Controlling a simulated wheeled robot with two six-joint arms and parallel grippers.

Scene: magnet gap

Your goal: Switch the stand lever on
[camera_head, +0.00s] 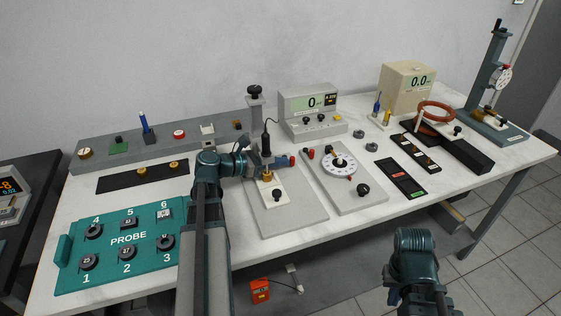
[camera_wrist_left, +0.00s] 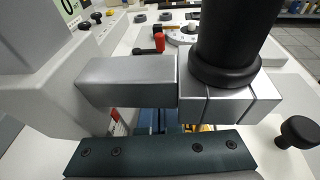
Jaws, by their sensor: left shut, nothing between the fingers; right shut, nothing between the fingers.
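A dark stand (camera_head: 488,82) with an upright column and a round white dial is at the far right of the table. Small parts sit on its base; I cannot tell which one is the lever. My left gripper (camera_head: 252,162) is over the grey plate in the middle, far left of that stand. In the left wrist view its silver fingers (camera_wrist_left: 178,86) are shut with nothing between them. A black cylindrical handle (camera_wrist_left: 235,35) rises close by the fingers; I cannot tell whether they touch. My right arm shows at the lower right, with its gripper out of view.
A white dial (camera_head: 340,163) on a grey plate, a meter (camera_head: 310,110), a beige box (camera_head: 407,88) and a copper-coloured ring (camera_head: 436,104) stand between my left gripper and the stand. A teal PROBE tray (camera_head: 128,258) lies at the left front.

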